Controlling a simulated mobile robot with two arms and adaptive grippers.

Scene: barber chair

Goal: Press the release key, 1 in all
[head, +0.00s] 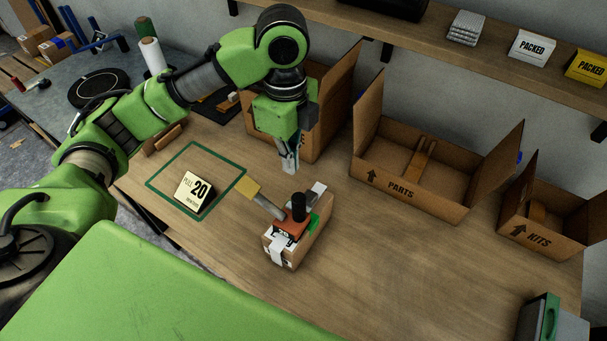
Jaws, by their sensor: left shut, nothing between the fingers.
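My left gripper (289,167) points down with its fingers together and empty. In the picture it is above and slightly left of a small cardboard box (291,255) on the bench. On this box sits a red-orange device (291,229) with an upright black knob (298,206). A grey bar with a yellow end (248,188) sticks out to its upper left. A green part (313,222) shows at its right side. I cannot tell which part is the release key. The gripper appears apart from the device. My right gripper is not in view.
A card marked "PULL 20" (193,192) stands inside a green outline on the bench. Open cartons marked PARTS (401,193) and KITS (538,239) stand to the right, and another carton (330,117) is behind the gripper.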

